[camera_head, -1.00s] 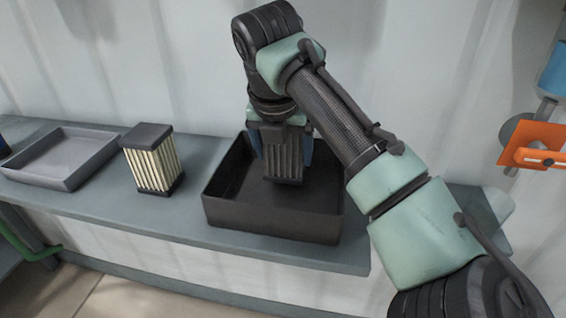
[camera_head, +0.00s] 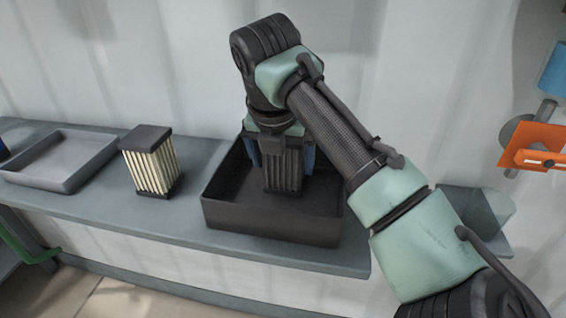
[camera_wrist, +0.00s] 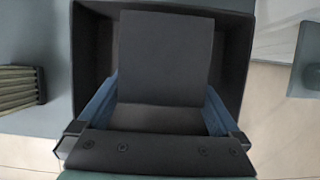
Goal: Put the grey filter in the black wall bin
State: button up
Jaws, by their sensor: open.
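The grey filter (camera_head: 283,172) stands upright inside the black wall bin (camera_head: 270,222). It has dark ribbed sides, and its flat dark top (camera_wrist: 166,58) fills the middle of the wrist view. The bin's dark walls (camera_wrist: 90,62) show around it there. My gripper (camera_head: 280,150) points down into the bin from above. Its blue fingers (camera_wrist: 160,108) are spread, one on each side of the filter, with a gap visible beside it. The filter's base is partly hidden, but it appears to be at the bin floor.
A cream-pleated filter with dark caps (camera_head: 152,162) stands on the shelf (camera_head: 190,222) left of the bin. A grey tray (camera_head: 62,162) lies further left. An orange part (camera_head: 535,147) hangs at the right. The wall is close behind the shelf.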

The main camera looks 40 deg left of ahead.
jog(key=p+v, duration=0.1)
jog(key=v, duration=0.9)
jog(key=shift+r, duration=0.4)
jog(key=a+r+m+t+y, duration=0.3)
jog(key=a+r+m+y, duration=0.2)
jog(key=r+m+y, duration=0.2)
jog(key=w+d+r+m+t+y, duration=0.35)
jog(key=d+r+m+t, duration=0.3)
jog(key=r+m, duration=0.45)
jog(key=s+d+r+m+t+h, duration=0.2)
jog(key=d+m+t+h, duration=0.2)
jog(key=d+m, duration=0.4)
jog(key=s+d+r+m+t+h, duration=0.2)
jog(key=s+d+m+t+h, duration=0.1)
jog(key=d+m, duration=0.5)
jog(key=s+d+r+m+t+h, duration=0.2)
jog(key=d+m+t+h, duration=0.4)
jog(key=d, duration=0.6)
jog(key=shift+s+d+r+m+t, duration=0.3)
jog(key=shift+d+r+m+t, duration=0.25)
jog(key=shift+m, duration=0.55)
